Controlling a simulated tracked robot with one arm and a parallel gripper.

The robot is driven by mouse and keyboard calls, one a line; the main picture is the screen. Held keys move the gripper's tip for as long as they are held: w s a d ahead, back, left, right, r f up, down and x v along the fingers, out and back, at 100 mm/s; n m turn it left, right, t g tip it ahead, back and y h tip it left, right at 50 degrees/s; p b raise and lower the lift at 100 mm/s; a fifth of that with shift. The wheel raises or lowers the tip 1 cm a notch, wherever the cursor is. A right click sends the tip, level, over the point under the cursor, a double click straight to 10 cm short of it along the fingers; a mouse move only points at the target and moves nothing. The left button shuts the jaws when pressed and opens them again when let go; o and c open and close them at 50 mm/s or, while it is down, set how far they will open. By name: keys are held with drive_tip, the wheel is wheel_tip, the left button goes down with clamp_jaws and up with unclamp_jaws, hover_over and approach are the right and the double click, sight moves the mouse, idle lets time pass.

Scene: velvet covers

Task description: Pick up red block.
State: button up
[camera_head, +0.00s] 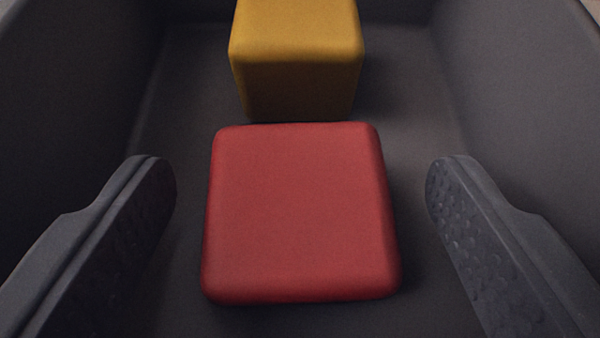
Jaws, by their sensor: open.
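The red block (300,215) has rounded edges and lies inside a dark grey bin, in the lower middle of the view. Its top face is turned toward the camera. My gripper (300,195) is open, with one dark finger on the left of the red block and one on the right. A gap shows between each finger and the block. Neither finger appears to touch it.
A yellow block (297,45) stands just beyond the red block; I cannot tell whether they touch. The bin's dark walls (70,90) rise on the left and right. Bare bin floor (190,90) shows beside the yellow block.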

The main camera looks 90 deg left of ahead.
drive_tip(key=c, duration=1.1)
